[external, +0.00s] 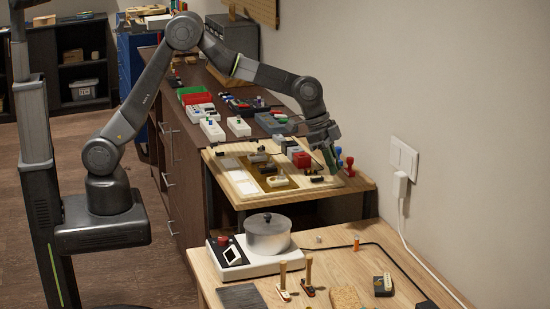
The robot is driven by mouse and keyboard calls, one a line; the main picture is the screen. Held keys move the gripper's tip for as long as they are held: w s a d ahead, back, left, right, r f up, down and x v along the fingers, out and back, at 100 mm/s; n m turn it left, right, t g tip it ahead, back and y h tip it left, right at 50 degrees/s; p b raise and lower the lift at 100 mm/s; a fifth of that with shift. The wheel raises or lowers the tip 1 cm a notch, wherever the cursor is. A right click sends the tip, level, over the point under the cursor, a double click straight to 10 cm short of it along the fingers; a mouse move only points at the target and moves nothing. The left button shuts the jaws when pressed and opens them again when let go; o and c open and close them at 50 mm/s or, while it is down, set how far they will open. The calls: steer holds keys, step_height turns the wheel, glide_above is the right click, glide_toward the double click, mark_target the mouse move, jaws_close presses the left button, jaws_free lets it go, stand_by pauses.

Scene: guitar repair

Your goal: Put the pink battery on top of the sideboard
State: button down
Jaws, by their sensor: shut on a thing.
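The sideboard (187,172) is a long dark brown cabinet with drawer handles, left of centre in the external view, its top crowded with small devices. My gripper (330,169) is over the right end of the wooden work board, close to the wall and right of the sideboard's top. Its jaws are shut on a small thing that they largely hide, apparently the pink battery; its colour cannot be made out. No pink battery shows clearly elsewhere.
The wooden work board (231,182) holds several small parts. Red and blue knobs (349,161) stand beside my gripper. A metal pot (268,236) sits on a white hotplate on the nearer table, with an orange battery (356,244) to its right. White pedals (212,130) occupy the sideboard's near end.

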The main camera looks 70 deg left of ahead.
steer(key=s+d+m+g, duration=0.1)
steer(key=s+d+m, duration=0.15)
steer(key=d, duration=0.75)
steer(key=s+d+m, duration=0.1)
steer(key=s+d, duration=0.3)
steer(key=d, duration=0.6)
steer(key=shift+h, duration=0.3)
steer(key=f, duration=0.9)
steer(key=f+p, duration=0.1)
steer(key=f, duration=0.4)
steer(key=shift+s+d, duration=0.1)
steer(key=shift+d, duration=0.15)
steer(key=shift+f, duration=2.45)
steer(key=c, duration=1.5)
jaws_free()
steer(key=shift+o, duration=0.2)
steer(key=shift+r+p, duration=0.1)
steer(key=shift+p, duration=0.2)
steer(key=shift+r, duration=0.2)
steer(key=b+v, duration=0.1)
steer(key=v, duration=0.9)
steer(key=shift+a+r, duration=0.2)
steer(key=shift+o, duration=0.5)
steer(key=shift+s+a+r, duration=0.1)
steer(key=shift+a+r, duration=0.1)
steer(key=shift+r, duration=0.35)
